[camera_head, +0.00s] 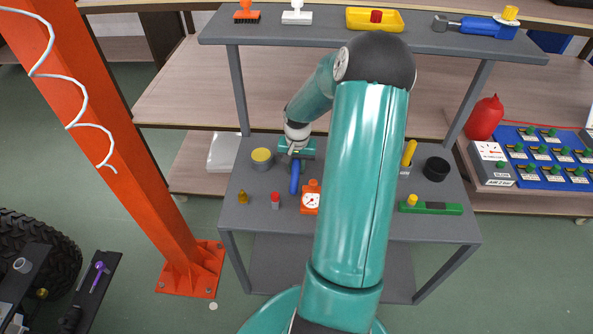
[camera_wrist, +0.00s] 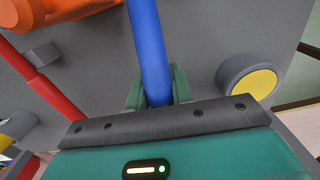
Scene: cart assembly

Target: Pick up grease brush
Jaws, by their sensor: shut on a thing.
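A blue rod-shaped handle (camera_head: 295,180), which seems to be the grease brush, is over the grey cart's middle shelf. It also shows in the wrist view (camera_wrist: 149,45), running up from between my green fingers. My gripper (camera_head: 296,158) is shut on this handle; in the wrist view the fingers (camera_wrist: 157,90) press on it from both sides. The brush's bristle end is not clear in either view. I cannot tell whether the handle touches the shelf.
A grey can with a yellow top (camera_head: 262,158) stands close left of my gripper. An orange gauge (camera_head: 311,198) and a small red-topped item (camera_head: 275,201) are near the handle. The upper shelf (camera_head: 330,30) overhangs behind. An orange post (camera_head: 120,130) stands at left.

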